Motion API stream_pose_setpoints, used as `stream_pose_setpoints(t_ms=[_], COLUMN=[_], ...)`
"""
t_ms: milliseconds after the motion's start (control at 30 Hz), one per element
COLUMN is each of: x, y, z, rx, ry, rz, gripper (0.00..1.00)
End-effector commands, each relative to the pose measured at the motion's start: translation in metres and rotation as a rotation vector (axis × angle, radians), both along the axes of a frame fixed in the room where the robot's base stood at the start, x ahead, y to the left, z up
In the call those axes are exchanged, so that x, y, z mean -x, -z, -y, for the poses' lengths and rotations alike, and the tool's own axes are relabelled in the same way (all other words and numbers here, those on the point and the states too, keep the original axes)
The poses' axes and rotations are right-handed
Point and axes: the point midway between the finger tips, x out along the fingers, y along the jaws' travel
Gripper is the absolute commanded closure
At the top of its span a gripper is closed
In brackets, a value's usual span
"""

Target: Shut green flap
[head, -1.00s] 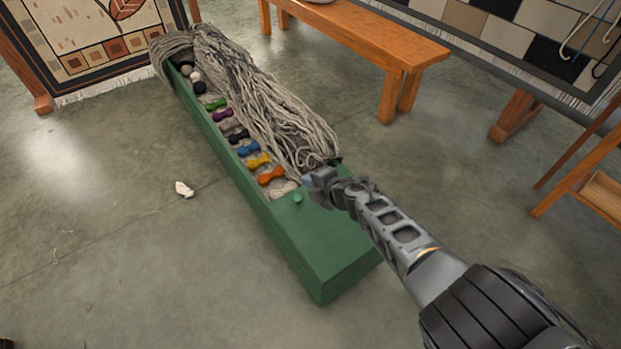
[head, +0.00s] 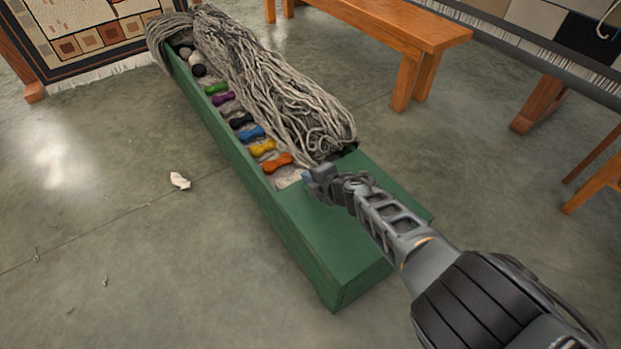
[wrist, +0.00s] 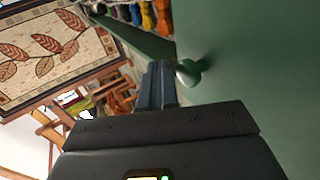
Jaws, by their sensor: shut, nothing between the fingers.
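The long green box (head: 300,245) lies on the floor, filled with grey wool and a row of coloured skeins. A flat green panel, the flap (head: 345,215), covers its near end; the rest of the top is open. Its round green knob (wrist: 190,71) shows in the wrist view, just right of my fingers. In the head view my gripper hides the knob. My gripper (head: 308,179) is shut and empty at the panel's edge by the wool. In the wrist view my closed fingers (wrist: 156,86) are close beside the knob; I cannot tell if they touch.
A heap of grey wool (head: 265,90) rises above the open part of the box and reaches near the panel. An orange wooden bench (head: 400,35) stands behind to the right. A patterned rug (head: 85,35) hangs at the left.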

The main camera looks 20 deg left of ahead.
Motion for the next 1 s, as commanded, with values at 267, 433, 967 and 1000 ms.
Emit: stream_pose_setpoints(t_ms=[267, 433, 967, 1000], x=[0.0, 0.0, 0.004, 0.005], y=[0.004, 0.004, -0.017, -0.021], z=[0.0, 0.0, -0.001, -0.002], rx=[0.0, 0.0, 0.001, 0.001], ry=[0.001, 0.001, 0.001, 0.001], rz=[-0.001, -0.001, -0.001, -0.001], gripper=[1.0, 1.0, 1.0, 1.0])
